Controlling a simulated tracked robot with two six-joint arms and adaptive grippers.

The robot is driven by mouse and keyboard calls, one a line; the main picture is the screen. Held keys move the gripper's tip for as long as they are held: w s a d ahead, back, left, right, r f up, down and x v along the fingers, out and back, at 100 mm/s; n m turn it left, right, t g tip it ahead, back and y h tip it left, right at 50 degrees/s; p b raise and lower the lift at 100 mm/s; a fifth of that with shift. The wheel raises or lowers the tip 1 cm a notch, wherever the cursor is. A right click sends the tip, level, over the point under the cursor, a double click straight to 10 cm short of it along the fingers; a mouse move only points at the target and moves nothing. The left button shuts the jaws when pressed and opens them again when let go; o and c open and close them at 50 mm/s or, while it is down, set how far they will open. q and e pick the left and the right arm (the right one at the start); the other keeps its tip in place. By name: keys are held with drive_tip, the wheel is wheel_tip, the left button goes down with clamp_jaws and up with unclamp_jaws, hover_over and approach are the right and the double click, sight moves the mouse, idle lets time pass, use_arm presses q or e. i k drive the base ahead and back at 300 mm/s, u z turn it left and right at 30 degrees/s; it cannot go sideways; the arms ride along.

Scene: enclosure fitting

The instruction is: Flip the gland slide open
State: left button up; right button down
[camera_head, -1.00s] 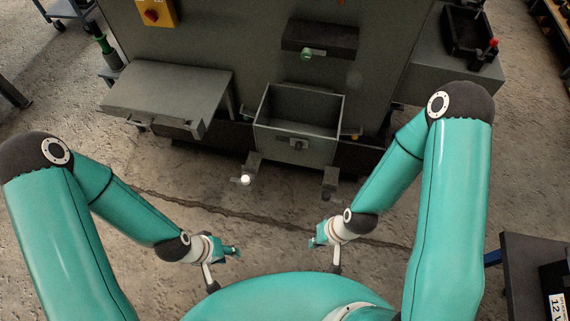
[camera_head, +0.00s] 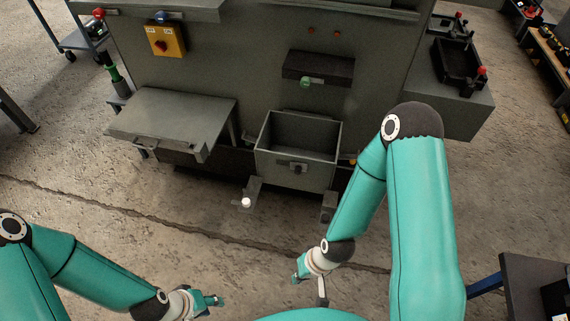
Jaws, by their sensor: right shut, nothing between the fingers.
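The large grey-green cabinet (camera_head: 235,75) stands ahead of me. A dark block (camera_head: 318,67) with a green knob (camera_head: 305,82) is on its front, above an open grey bin (camera_head: 297,160). I cannot tell which part is the gland slide. My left gripper (camera_head: 217,300) is low in the head view, over the floor and apart from the cabinet; its fingers are too small to read. My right gripper (camera_head: 296,274) is shut and empty, in front of and below the bin, touching nothing.
A grey shelf (camera_head: 170,120) juts out left of the bin. A yellow switch box (camera_head: 166,39) is on the cabinet. A black tray (camera_head: 459,66) lies on the right-hand surface. A dark table (camera_head: 535,270) stands at lower right. The floor before the cabinet is clear.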

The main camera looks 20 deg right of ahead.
sight(298, 167)
drive_tip(key=u, duration=0.05)
drive_tip(key=i, duration=1)
drive_tip(key=z, duration=0.05)
